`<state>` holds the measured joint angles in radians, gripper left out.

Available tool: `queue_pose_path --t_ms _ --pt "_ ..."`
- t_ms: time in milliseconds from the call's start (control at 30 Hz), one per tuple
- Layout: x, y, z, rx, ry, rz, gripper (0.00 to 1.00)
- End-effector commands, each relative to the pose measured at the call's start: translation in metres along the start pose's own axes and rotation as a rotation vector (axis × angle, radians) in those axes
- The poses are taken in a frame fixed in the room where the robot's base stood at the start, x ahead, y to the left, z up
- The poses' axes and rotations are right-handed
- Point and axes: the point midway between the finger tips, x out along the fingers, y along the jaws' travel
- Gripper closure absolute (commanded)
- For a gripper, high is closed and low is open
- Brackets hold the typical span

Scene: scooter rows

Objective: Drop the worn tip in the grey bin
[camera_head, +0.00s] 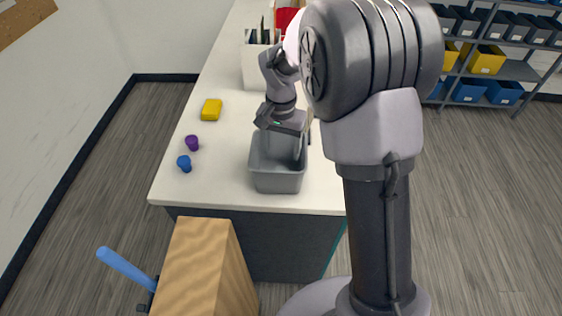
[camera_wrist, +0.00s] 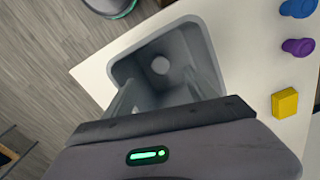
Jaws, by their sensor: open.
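The grey bin (camera_head: 278,183) stands near the front end of the white table. It also shows in the wrist view (camera_wrist: 120,70). My gripper (camera_head: 283,150) points down over the bin, with its fingers at or inside the bin's opening. In the wrist view my gripper (camera_wrist: 163,88) has its two fingers apart, with nothing held between them. A small round pale-grey piece (camera_wrist: 160,65) lies on the bin floor; it looks like the worn tip. In the head view the bin's inside is mostly hidden by my gripper.
A purple piece (camera_head: 192,143) and a blue piece (camera_head: 184,163) stand left of the bin. A yellow block (camera_head: 211,110) lies behind them. A white container (camera_head: 256,66) stands further back. A wooden block (camera_head: 205,270) and a blue rod (camera_head: 126,268) are in front of the table.

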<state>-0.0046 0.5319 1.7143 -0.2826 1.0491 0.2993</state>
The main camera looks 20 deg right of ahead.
Motion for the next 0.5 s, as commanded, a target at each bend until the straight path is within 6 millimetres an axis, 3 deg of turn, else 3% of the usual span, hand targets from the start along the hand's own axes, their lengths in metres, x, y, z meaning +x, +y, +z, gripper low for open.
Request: queue_pose_path --t_ms 100,300,500 --pt "-0.043 -0.001 -0.001 0.001 0.005 -0.004 0.35" --pt "-0.111 -0.001 -0.001 0.002 0.004 -0.003 0.35" --pt "-0.150 0.000 0.000 0.001 0.002 -0.002 0.35"
